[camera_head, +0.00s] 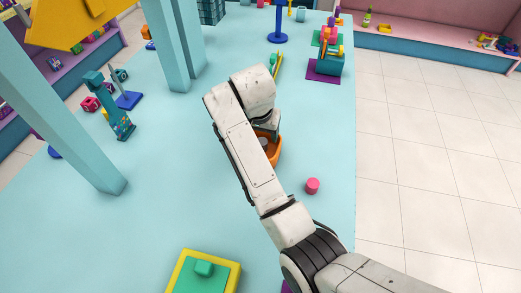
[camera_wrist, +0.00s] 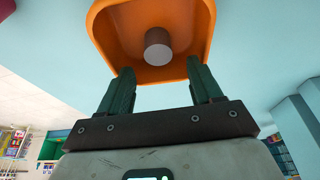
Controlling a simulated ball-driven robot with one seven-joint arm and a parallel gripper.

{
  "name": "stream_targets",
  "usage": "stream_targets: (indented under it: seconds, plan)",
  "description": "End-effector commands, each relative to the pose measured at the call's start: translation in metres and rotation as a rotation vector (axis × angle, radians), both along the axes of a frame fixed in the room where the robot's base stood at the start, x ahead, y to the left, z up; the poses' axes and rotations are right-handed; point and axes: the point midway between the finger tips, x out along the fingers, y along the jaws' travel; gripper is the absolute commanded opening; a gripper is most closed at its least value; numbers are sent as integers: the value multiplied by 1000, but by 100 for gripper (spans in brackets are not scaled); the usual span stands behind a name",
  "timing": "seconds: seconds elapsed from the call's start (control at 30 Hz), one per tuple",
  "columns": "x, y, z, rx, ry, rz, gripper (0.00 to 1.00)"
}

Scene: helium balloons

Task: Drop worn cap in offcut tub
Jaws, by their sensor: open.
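The orange tub (camera_head: 275,153) stands on the light blue table, partly hidden by my arm. It also shows in the wrist view (camera_wrist: 110,30), in front of my fingers. A small grey-brown cylinder, seemingly the worn cap (camera_wrist: 158,48), appears within the tub's opening. I cannot tell whether it rests on the tub's floor. My gripper (camera_wrist: 161,75) is open, its dark green fingers apart at the tub's near rim, with the cap beyond the tips and touching neither finger. In the head view, my gripper (camera_head: 268,130) is mostly hidden by my arm.
A pink cylinder (camera_head: 312,186) stands on the table right of my arm. A yellow tray with a green block (camera_head: 203,269) lies at the near edge. Light blue posts (camera_head: 70,120) rise at the left.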

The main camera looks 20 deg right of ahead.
Motion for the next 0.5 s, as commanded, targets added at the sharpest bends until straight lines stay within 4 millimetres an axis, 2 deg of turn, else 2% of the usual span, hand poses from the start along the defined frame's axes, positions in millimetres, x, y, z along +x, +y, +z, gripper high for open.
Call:
stream_targets:
  seconds: [0.17,0.27,0.37,0.5]
  plan:
    - [0,0,1,0,0,0,65]
    - [-1,2,9,0,-4,1,65]
    - [-5,5,22,1,-5,1,65]
    - [-11,10,50,2,-6,1,65]
